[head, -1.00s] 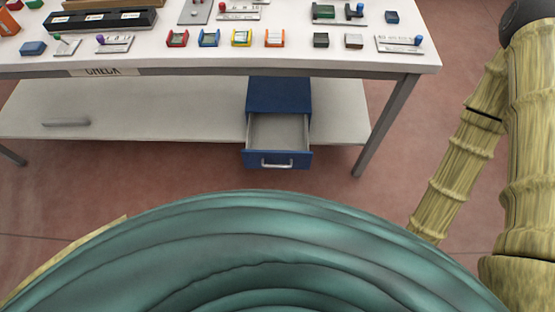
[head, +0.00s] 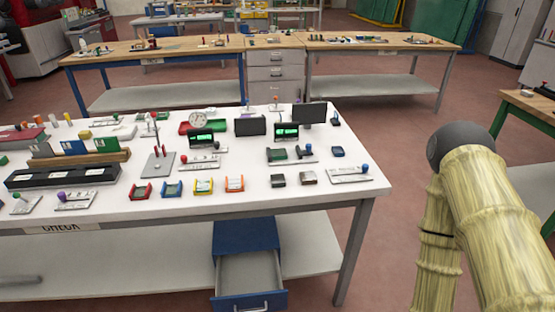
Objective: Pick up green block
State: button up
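Several green things lie on the white table (head: 225,208), and I cannot tell for sure which is the green block. A dark green, box-like piece (head: 277,154) sits right of centre, beside a small device with a blue knob. A green upright piece (head: 103,145) stands in a wooden rack at the left. A small green piece (head: 3,160) is cut by the left edge. My gripper is not in view; only my bamboo-textured arm links show at the right.
Red, blue, yellow and orange small holders (head: 203,186) line the front, with a dark block (head: 278,180) and a brownish block (head: 308,178) to their right. A blue drawer (head: 248,298) stands open below. Floor is clear right of the table; other workbenches (head: 150,54) stand behind.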

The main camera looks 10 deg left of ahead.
aim_at(276, 154)
jog(key=z, duration=2.2)
jog(key=i, duration=1.8)
jog(key=u, duration=3.95)
